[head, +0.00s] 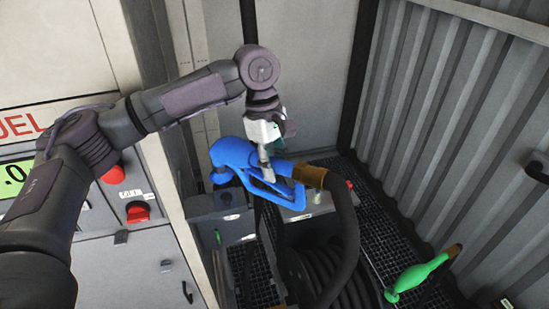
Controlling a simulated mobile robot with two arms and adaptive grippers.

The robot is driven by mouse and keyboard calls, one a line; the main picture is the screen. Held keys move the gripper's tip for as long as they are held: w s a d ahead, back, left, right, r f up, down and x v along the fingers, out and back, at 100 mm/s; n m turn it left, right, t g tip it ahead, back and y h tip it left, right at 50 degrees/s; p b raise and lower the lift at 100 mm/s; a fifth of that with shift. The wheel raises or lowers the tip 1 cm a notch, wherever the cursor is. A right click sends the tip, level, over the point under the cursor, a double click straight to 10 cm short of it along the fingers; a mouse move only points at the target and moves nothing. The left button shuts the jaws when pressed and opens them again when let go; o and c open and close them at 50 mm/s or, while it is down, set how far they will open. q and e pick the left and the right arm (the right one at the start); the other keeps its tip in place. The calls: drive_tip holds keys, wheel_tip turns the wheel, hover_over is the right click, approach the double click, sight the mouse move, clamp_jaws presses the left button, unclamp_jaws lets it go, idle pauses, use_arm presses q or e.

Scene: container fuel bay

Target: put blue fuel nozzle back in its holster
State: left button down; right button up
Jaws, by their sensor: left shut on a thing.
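The blue fuel nozzle (233,152) is in the middle of the head view, up in the air, with its body lying roughly sideways. A brown collar (309,176) joins its right end to a thick black hose (347,235) that curves down. My left gripper (265,166) comes down from above and is shut on the blue nozzle near its handle. The gripper hides part of the handle. I cannot make out the nozzle's holster for certain; a grey box (228,222) stands below and behind the nozzle. My right gripper is not in view.
A green nozzle (420,272) is at the lower right. A coiled black hose (318,276) lies below the blue nozzle, over dark grating (388,225). A corrugated wall (455,130) closes the right side. A grey cabinet with red knobs (137,212) stands left.

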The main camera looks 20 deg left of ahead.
use_arm(q)
drive_tip(key=shift+x, duration=1)
drive_tip(key=shift+a, duration=0.2)
drive_tip(key=c, duration=0.7)
unclamp_jaws()
drive_tip(key=shift+c, duration=0.2)
drive_tip(key=shift+f, duration=0.1)
drive_tip(key=v, duration=1.2)
